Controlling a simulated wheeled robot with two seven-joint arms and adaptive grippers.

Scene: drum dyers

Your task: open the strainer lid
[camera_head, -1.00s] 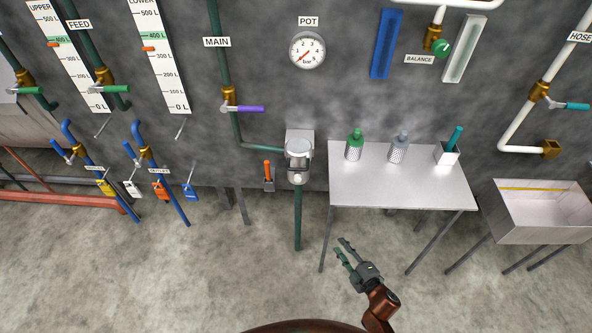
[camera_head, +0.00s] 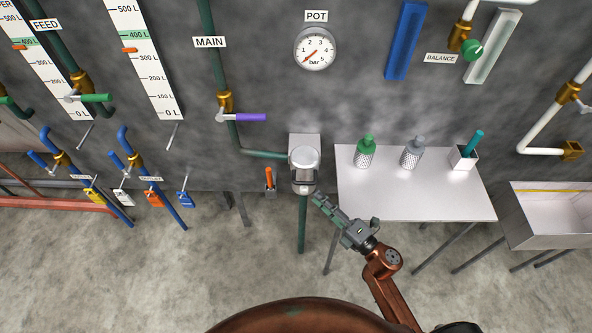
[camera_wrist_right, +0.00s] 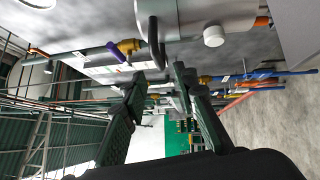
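The strainer (camera_head: 304,172) is a small pale metal pot on a green pipe at the wall, right of the purple-handled MAIN valve. Its round lid (camera_head: 305,156) looks shut. In the right wrist view the pale strainer body (camera_wrist_right: 198,16) is at the top, with a dark curved handle (camera_wrist_right: 154,42) beside it. My right gripper (camera_head: 318,203) is just below and right of the strainer, apart from it as far as I can tell. Its two fingers are spread with nothing between them in the right wrist view (camera_wrist_right: 160,72). My left gripper is out of view.
A white table (camera_head: 415,198) stands right of the strainer, with a green strainer basket (camera_head: 365,153), a grey one (camera_head: 411,153) and a teal-handled tool in a box. An orange-handled tool (camera_head: 269,178) hangs left of the strainer. The floor in front is clear.

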